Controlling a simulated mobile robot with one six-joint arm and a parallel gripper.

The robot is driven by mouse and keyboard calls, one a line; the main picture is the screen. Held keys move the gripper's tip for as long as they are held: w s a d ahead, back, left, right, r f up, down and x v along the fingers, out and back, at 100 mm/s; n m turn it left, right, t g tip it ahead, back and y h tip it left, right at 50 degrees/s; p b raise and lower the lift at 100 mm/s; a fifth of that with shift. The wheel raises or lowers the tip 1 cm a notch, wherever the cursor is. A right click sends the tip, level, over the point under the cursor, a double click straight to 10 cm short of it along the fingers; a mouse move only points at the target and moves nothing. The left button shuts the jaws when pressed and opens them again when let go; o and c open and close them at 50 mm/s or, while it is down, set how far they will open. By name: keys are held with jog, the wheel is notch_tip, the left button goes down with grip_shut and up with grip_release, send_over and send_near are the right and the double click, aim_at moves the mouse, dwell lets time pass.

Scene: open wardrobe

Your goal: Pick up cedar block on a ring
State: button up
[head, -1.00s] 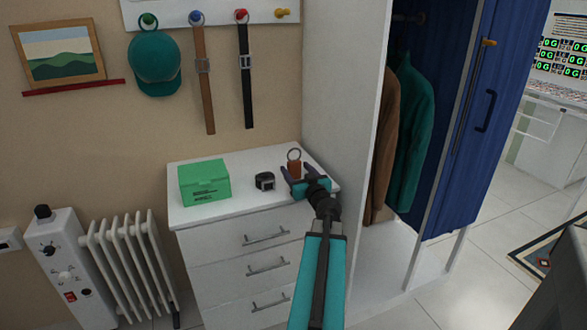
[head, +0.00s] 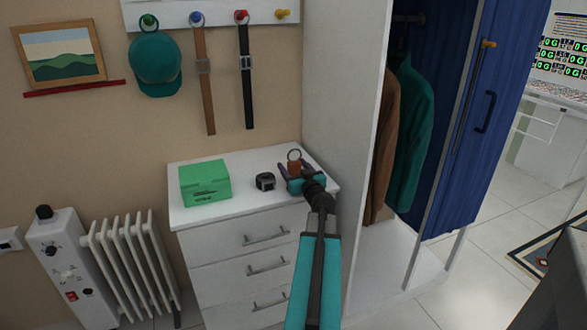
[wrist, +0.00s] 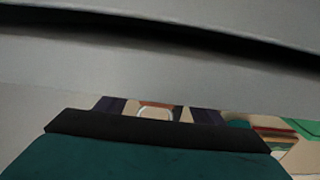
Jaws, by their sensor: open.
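The cedar block (head: 294,168) is a small reddish-brown block with a metal ring on top. It stands on the white dresser top near its right end, upright as far as I can see. My gripper (head: 293,167) is open at the block, with a finger on either side of it in the head view. The palm hides the block's lower part, and I cannot tell whether the fingers touch it. In the wrist view the teal and black gripper body fills the bottom, and the ring (wrist: 156,112) shows pale between the dark fingers.
On the dresser top (head: 240,212) are a small black and grey object (head: 265,181) and a green box (head: 205,182) to the left. The white wardrobe side panel (head: 345,110) rises close on the right. A radiator (head: 133,268) stands at lower left.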

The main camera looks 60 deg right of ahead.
aim_at(289, 162)
jog(key=shift+p+x, duration=0.4)
jog(key=shift+x, duration=1.3)
jog(key=shift+f, duration=0.1)
jog(key=c, duration=1.1)
jog(key=shift+b, duration=0.55)
